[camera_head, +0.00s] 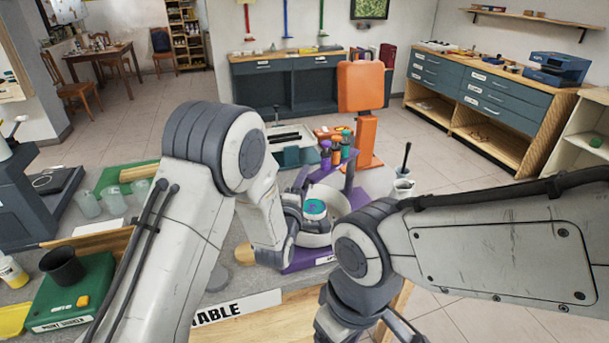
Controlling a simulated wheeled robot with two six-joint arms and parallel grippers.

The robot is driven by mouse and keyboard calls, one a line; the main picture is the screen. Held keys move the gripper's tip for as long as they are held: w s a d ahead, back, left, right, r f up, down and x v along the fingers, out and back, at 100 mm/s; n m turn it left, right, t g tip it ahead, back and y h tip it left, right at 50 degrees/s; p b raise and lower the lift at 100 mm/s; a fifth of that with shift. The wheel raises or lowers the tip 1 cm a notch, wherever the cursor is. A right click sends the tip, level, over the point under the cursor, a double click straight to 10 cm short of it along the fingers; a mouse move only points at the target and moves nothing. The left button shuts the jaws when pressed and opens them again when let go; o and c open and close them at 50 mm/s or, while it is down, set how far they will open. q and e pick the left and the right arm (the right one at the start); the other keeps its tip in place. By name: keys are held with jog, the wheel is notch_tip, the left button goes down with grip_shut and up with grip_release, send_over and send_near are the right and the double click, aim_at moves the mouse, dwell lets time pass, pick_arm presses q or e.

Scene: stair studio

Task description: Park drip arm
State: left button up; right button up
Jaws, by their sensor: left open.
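The drip arm appears to be the purple arm (349,178) rising at the back of a purple base (308,258), with several coloured bottles near its top. A white round basin (343,207) sits on the base. A small pot with a teal top (315,208) is in the basin area. My left gripper (303,208) is open beside this pot, low over the basin; my left arm hides part of the base, and I cannot tell whether the fingers touch anything. My right arm crosses the front right, with its fingers out of sight.
A white cup with a dark-handled tool (403,185) stands right of the basin. A green box (73,293) with a black cup is at the left front. An orange stand (363,110) is behind the table. Open floor lies beyond.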

pick_arm(q)
jog(key=shift+x, duration=0.85)
grip_shut()
dwell(0.8)
